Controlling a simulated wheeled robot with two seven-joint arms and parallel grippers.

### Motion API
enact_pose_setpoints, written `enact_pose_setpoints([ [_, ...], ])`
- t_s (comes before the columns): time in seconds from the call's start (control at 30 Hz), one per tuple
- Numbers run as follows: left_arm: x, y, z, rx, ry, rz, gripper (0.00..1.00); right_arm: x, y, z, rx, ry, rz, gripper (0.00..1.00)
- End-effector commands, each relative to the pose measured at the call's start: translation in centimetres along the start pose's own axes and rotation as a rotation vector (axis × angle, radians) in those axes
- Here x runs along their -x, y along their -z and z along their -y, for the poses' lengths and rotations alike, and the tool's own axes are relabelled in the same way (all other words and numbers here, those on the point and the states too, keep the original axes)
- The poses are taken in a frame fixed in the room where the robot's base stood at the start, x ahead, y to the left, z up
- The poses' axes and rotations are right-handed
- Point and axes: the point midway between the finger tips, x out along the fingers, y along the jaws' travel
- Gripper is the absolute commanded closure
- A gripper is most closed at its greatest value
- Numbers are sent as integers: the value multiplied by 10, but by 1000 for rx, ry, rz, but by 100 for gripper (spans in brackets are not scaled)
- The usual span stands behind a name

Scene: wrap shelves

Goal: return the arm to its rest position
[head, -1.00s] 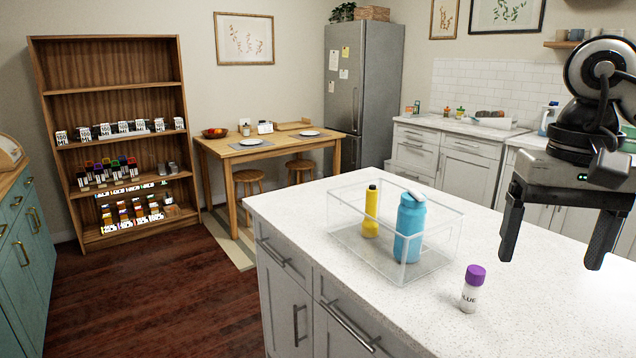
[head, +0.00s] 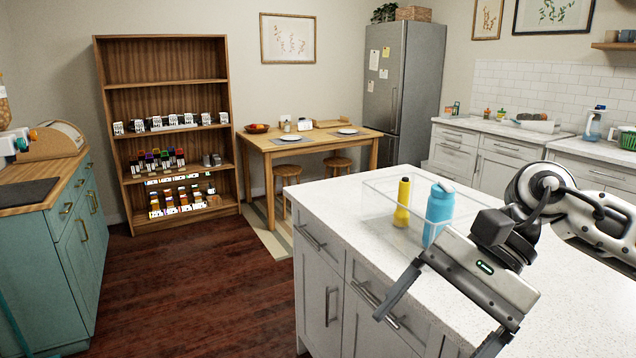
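My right arm comes in from the right, and its gripper (head: 430,338) is tilted over the front edge of the white island counter (head: 340,195). Its two fingers are spread wide with nothing between them. A clear box (head: 372,205) stands on the counter behind the gripper. It holds a yellow bottle (head: 402,204) and a blue bottle (head: 438,212), both upright. The gripper covers the lower right part of the box. The white bottle with the purple cap does not show now.
A wooden shelf unit (head: 165,92) with rows of small goods stands at the back left. A teal cabinet (head: 75,245) is at the left, and a wooden table (head: 262,141) is at the back. The dark wood floor (head: 215,285) between cabinet and island is clear.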

Motion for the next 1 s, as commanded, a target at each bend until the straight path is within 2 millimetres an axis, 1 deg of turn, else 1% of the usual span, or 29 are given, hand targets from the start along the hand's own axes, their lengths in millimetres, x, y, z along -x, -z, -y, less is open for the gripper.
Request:
enact_pose_setpoints([
  [0.03,0,-1,0,0,0,1,64,-25,-13,10,-84,56,134,17],
  [0.1,0,-2,0,1,0,4,64,-49,-33,29,-237,147,332,17],
  [0.13,1,-3,0,1,-1,5,64,-56,-41,37,-314,183,421,17],
  [0.2,2,-4,-1,2,-1,10,64,-67,-56,54,-507,258,631,17],
  [0.23,2,-5,-1,2,-1,11,64,-69,-59,62,-598,286,723,17],
  [0.27,2,-6,-1,3,-2,12,64,-70,-61,68,-691,312,816,17],
  [0.3,2,-6,-1,3,-2,14,64,-71,-61,76,-820,341,942,17],
  [0.33,3,-7,-2,3,-2,15,64,-70,-59,82,-921,360,1037,17],
  [0.37,3,-7,-2,3,-2,15,64,-69,-54,86,-1024,378,1133,17],
  [0.43,3,-8,-2,3,-2,17,64,-68,-36,92,-1275,409,1357,17],
  [0.47,3,-8,-2,3,-2,17,64,-68,-25,93,-1384,421,1455,17],
  [0.5,3,-8,-2,3,-2,17,64,-70,-8,91,-1533,430,1586,17],
  [0.57,3,-8,-2,3,-2,17,64,-76,22,81,-1760,440,1787,17],
  [0.6,3,-8,-2,3,-2,17,64,-82,44,71,-1910,442,1923,17],
  [0.67,3,-8,-2,3,-3,17,64,-98,77,47,-2137,445,2132,17],
  [0.7,3,-8,-2,3,-3,17,64,-112,98,27,2129,-417,-2121,17],
  [0.77,3,-8,-2,3,-3,17,64,-133,123,-5,1939,-353,-1939,17],
  [0.8,3,-8,-2,3,-3,17,64,-148,136,-28,1819,-318,-1830,17],
  [0.83,3,-8,-2,3,-3,17,64,-160,143,-46,1735,-296,-1756,17],
  [0.87,3,-8,-2,3,-3,17,64,-171,149,-63,1653,-278,-1685,17],
  [0.9,3,-8,-2,3,-3,17,64,-185,155,-85,1552,-257,-1601,17],
  [1.0,3,-8,-2,3,-3,16,64,-216,160,-133,1343,-224,-1431,17],
])
